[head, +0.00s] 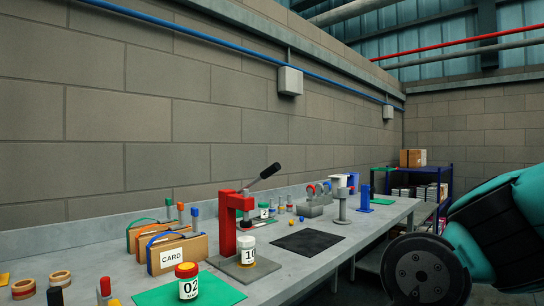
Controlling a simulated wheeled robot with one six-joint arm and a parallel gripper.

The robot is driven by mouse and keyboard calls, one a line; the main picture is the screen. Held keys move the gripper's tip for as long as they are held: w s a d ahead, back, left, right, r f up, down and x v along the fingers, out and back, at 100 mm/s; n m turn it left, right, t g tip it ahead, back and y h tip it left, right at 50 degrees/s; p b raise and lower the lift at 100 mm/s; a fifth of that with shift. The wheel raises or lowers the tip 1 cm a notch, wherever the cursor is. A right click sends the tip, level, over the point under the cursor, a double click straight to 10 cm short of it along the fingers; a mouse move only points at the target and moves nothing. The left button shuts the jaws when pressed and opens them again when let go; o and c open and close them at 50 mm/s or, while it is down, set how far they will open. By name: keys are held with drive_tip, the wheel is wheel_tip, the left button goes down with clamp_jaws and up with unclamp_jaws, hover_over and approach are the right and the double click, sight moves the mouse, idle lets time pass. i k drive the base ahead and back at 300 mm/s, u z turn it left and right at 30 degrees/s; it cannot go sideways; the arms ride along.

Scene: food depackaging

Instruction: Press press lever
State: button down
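A red press (226,228) stands on a grey base plate near the middle of the workbench. Its lever (262,176) has a black grip and slants up to the right from the top of the press, raised. My gripper is out of view; only teal and black links of my arm show at the right edge, apart from the press.
On the grey workbench (350,229) stand a CARD box (177,253), a jar marked 02 (187,285) on a green mat, tape rolls (23,288) and grey fixtures (341,207). A dark mat (307,242) lies bare right of the press. The wall is close behind.

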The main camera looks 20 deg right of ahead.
sight(277, 167)
drive_tip(key=u, duration=0.25)
drive_tip(key=i, duration=1.05)
drive_tip(key=u, duration=0.1)
